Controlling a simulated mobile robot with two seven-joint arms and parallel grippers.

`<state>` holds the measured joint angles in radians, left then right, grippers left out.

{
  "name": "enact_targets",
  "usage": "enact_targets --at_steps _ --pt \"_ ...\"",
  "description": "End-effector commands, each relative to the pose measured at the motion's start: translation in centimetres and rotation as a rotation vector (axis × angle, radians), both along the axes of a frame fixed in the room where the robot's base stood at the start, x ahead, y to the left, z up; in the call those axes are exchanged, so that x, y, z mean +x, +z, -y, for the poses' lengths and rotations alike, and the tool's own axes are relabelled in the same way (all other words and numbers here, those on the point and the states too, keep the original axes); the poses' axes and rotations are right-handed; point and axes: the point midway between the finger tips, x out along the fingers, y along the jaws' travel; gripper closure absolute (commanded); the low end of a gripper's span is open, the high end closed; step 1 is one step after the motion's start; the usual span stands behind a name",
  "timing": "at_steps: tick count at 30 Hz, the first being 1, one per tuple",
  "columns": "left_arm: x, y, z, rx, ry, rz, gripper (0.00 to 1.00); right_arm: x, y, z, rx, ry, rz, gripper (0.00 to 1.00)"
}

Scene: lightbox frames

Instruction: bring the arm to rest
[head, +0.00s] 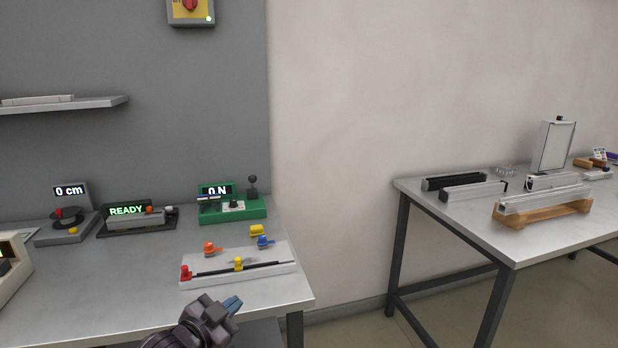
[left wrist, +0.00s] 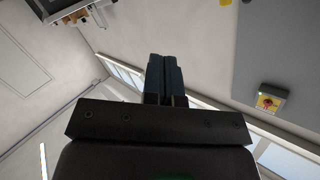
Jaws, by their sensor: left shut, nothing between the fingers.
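My left gripper (head: 232,304) shows at the bottom of the head view, in front of the left table's front edge. Its blue fingers are closed together with nothing between them. In the left wrist view the closed fingers (left wrist: 164,78) point toward the wall and window strip, and no object is between them. My right gripper is in neither view.
The left table (head: 110,290) bears a grey slide board (head: 215,280) with coloured knobs, a green device (head: 235,212) reading 0 N and a READY device (head: 140,221). The right table (head: 440,213) bears metal rails and a panel (head: 553,146). A floor gap separates the tables.

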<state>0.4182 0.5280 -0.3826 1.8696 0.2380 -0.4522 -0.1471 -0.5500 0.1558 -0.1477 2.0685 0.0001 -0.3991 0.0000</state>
Motion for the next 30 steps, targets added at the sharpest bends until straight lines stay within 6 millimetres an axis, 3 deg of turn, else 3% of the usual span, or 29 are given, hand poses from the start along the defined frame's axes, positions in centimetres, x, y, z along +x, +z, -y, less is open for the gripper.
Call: enact_targets --at_steps 6,14,21,27,30 --pt "-5.9 -3.7 -2.4 -0.154 0.126 -0.077 1.0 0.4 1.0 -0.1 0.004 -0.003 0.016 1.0" --pt "-13.6 -8.4 -6.1 -0.219 0.288 -0.168 1.0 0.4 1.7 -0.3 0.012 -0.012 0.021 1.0" --pt "-22.0 -13.3 -9.4 -0.249 0.448 -0.304 1.0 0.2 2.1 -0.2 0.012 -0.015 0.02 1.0" --pt "-29.2 -17.1 -11.1 -0.265 0.558 -0.436 1.0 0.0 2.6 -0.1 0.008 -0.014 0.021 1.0" --pt "-31.7 -18.2 -11.3 -0.264 0.586 -0.481 1.0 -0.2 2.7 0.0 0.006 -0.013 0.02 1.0"
